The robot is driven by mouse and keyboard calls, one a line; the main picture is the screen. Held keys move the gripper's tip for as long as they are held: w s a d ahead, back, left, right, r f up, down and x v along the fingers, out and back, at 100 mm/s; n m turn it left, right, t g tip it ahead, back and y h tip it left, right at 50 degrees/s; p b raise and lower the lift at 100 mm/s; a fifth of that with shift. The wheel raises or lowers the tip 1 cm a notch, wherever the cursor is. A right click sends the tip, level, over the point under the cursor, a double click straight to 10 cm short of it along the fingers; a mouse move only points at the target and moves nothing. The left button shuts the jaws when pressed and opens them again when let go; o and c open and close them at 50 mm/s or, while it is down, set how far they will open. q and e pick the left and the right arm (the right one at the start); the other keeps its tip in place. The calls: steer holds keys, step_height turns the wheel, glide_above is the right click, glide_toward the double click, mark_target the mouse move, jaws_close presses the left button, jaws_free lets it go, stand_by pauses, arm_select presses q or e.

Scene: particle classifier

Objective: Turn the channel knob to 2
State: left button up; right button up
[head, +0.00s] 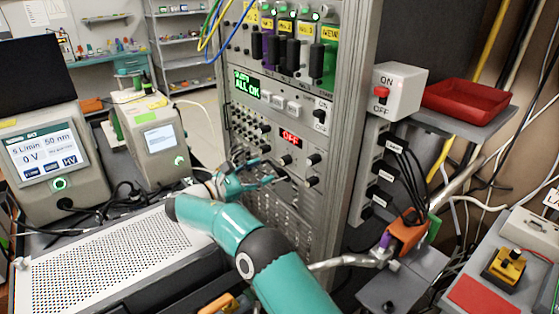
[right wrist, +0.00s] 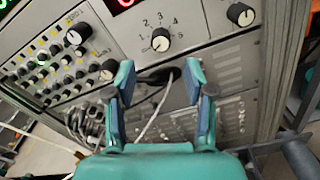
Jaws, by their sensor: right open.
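The numbered knob (right wrist: 160,41) is black with a pale mark and sits on the grey rack panel, with digits including 2, 3, 4 and 5 around it. Its exact setting is too small to tell. My right gripper (right wrist: 160,76) is open and empty, its two teal fingers pointing at the panel just below this knob, with no visible contact. In the head view the right gripper (head: 262,177) is in front of the rack, below the red display, and I cannot make out the numbered knob clearly there. My left gripper is out of view.
Cables hang behind my fingertips in the wrist view. A perforated white box (head: 110,250) lies left of the arm. A red tray (head: 465,100) and an ON/OFF box (head: 405,88) stand right.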

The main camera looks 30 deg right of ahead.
mark_target(282, 163)
steer(key=d, duration=0.2)
steer(key=d+p, duration=0.1)
steer(key=d, duration=0.4)
steer(key=shift+w+d, duration=0.25)
steer(key=shift+c, duration=0.4)
jaws_close()
